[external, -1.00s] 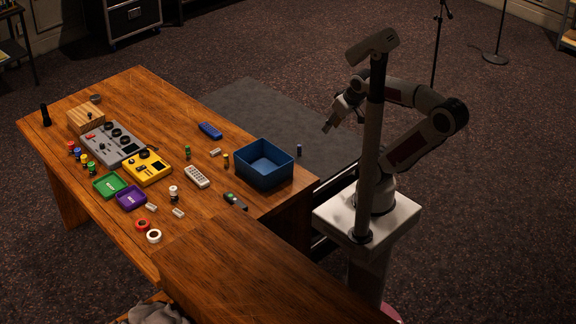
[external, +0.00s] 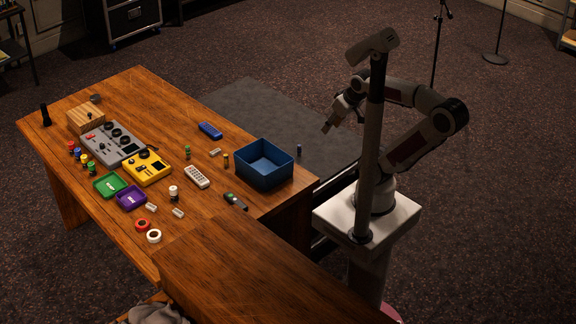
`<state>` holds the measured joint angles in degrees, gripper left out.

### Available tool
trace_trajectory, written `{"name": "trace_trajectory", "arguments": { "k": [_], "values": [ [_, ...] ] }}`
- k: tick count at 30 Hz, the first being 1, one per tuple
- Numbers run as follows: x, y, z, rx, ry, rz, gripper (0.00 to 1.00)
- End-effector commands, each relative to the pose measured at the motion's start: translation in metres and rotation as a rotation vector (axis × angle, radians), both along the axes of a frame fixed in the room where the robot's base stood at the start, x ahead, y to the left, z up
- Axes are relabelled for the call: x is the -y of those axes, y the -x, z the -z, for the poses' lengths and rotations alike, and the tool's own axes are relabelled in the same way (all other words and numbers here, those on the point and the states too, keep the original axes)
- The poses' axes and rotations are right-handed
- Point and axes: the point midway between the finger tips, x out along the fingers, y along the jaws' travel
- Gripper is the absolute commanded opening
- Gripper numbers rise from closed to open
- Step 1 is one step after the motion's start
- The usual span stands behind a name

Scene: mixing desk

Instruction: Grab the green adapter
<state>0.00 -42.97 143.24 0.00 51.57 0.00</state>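A small upright piece with a green top (external: 187,152) stands alone on the wooden desk, right of the yellow device. A second small green-topped piece (external: 91,168) stands at the desk's left side, at the end of a row of red, blue and yellow ones. Both are too small to tell which is the adapter. My gripper (external: 328,128) hangs in the air beyond the desk's right edge, well away from both, pointing down and left. Its fingers are too small to tell whether they are open.
A blue open box (external: 263,166) stands at the desk's right end. A grey mixer (external: 112,144), yellow device (external: 148,168), green tray (external: 109,185), purple tray (external: 131,198), white remote (external: 197,177) and blue object (external: 210,130) lie around. The desk's far strip is mostly clear.

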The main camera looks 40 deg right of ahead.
Motion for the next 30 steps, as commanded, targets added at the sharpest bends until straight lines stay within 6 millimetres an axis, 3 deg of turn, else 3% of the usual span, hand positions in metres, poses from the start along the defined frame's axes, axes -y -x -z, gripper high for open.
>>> {"name": "trace_trajectory", "arguments": {
  "k": [8,14,30],
  "values": [
    [0.004,-0.007,-0.001,-0.013,0.038,-0.03,0.34],
    [0.013,-0.025,-0.003,-0.045,0.138,-0.109,0.34],
    [0.035,-0.11,-0.009,-0.145,0.518,-0.438,0.34]
  ]
}}
